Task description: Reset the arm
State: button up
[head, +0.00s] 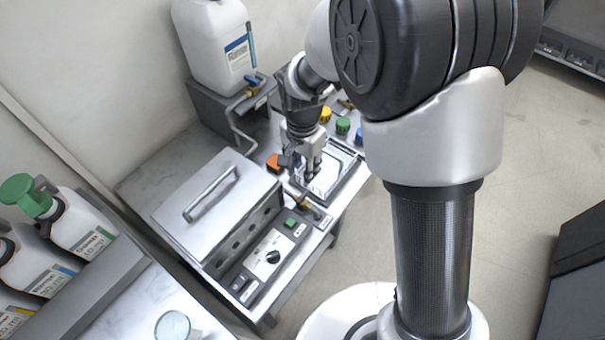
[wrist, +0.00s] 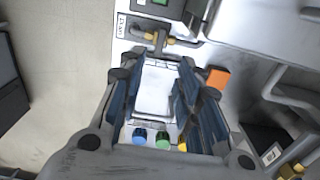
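My gripper (head: 300,165) hangs from my arm above the bench, over a pale rectangular tray (head: 333,181). In the wrist view the gripper (wrist: 162,82) has its two dark fingers well apart, with nothing between them. The white surface of the tray (wrist: 155,92) shows below, through the gap. My arm reaches out from the column and bends down to the bench. Whether the fingertips touch anything below is hard to tell.
A metal box with a handled lid (head: 217,200) stands left of the gripper, beside a knobbed control panel (head: 270,255). An orange block (wrist: 218,78) is close to the fingers. A white jug (head: 215,45) stands behind. Blue, green and yellow caps (wrist: 163,137) are nearby.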

jog(key=shift+r, duration=0.1)
dwell(0.4)
jog(key=s+d+r+n+t, duration=0.15)
jog(key=s+d+r, duration=0.25)
jog(key=r, duration=0.4)
jog(key=s+d+r+n+t, duration=0.15)
jog(key=s+d+r, duration=0.25)
jog(key=r, duration=0.4)
jog(key=s+d+r+n, duration=0.2)
jog(key=s, duration=0.4)
jog(key=s+d+r+n+t, duration=0.1)
jog(key=s+d+r+n, duration=0.1)
jog(key=s, duration=0.4)
jog(key=shift+d+n+t, duration=0.3)
jog(key=shift+d+n, duration=0.1)
jog(key=shift+d, duration=0.35)
